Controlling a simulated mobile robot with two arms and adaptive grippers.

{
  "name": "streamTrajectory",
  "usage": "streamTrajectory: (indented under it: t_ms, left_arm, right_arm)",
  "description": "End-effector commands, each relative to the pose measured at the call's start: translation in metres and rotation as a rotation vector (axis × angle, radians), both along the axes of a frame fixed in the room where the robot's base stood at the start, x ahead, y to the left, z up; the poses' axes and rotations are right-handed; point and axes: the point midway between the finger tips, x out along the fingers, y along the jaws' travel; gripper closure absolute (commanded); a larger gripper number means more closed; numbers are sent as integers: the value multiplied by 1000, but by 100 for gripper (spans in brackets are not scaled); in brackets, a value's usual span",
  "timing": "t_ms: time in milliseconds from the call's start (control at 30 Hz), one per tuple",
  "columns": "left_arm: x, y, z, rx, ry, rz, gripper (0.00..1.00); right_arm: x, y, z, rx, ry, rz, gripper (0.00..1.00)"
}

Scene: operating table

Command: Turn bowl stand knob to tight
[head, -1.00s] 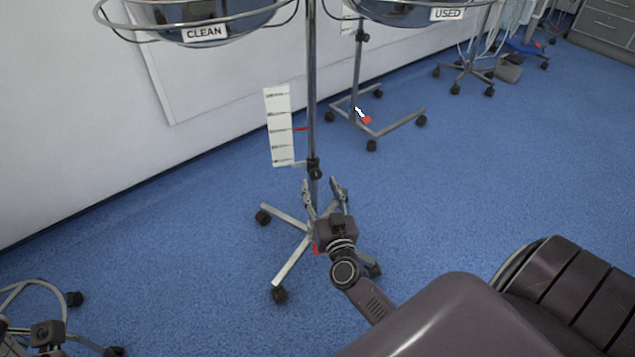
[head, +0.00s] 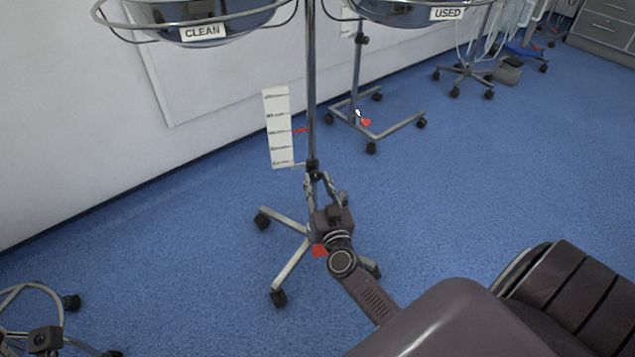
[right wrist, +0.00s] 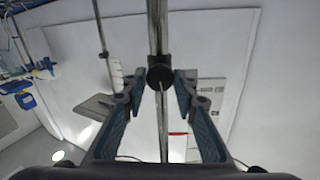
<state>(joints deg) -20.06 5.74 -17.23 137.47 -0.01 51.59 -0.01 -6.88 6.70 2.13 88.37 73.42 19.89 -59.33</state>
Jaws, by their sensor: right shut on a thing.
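The bowl stand is a chrome pole (head: 311,90) with a wheeled base and a bowl labelled CLEAN (head: 205,32). Its dark knob and collar (head: 313,165) sit low on the pole, beside the foot of a white scale card (head: 278,128). A red pointer (head: 300,131) reaches toward the card. My right gripper (head: 318,178) is shut on the knob from below and in front. In the right wrist view the knob (right wrist: 160,75) shows between the fingertips.
Another stand with a bowl labelled USED (head: 446,14) and wheeled base (head: 372,132) is behind. The clean stand's wheeled legs (head: 290,272) spread below my right gripper. A white wall (head: 70,120) is at left. Blue floor (head: 500,180) is open at right.

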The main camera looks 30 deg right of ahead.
Motion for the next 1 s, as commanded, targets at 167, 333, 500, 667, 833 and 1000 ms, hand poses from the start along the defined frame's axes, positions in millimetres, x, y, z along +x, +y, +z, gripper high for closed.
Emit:
streamTrajectory:
  t_ms: [167,333,500,667,833,1000]
  left_arm:
    - [0,0,3,0,1,0,60]
    - [0,0,5,0,1,0,60]
    - [0,0,5,0,1,0,60]
    - [0,0,5,0,1,0,60]
    - [0,0,5,0,1,0,60]
    - [0,0,5,1,1,1,60]
  right_arm:
    - [0,0,1,44,-16,-1,98]
    - [0,0,1,114,-43,0,98]
    - [0,0,0,132,-49,0,98]
    - [0,0,0,132,-49,0,98]
    - [0,0,0,131,-49,1,57]
    - [0,0,0,130,-49,1,56]
